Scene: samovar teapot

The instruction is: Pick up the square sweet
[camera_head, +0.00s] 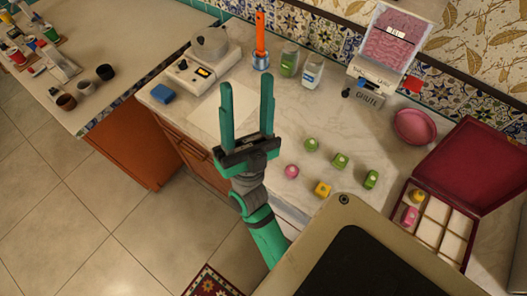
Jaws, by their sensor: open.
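Several small sweets lie on the marble counter right of my gripper. A yellow sweet (322,188) looks square. Green sweets (311,144), (340,160) and (371,179) look blocky, but their exact shapes are too small to tell. A pink sweet (291,171) looks round. My gripper (247,82) is open and empty, its two green fingers spread and pointing to the back of the counter. It is left of the sweets and apart from them.
An open red box (442,217) with compartments at the right holds a yellow and a pink sweet in its left compartments. White paper (208,118) lies left.

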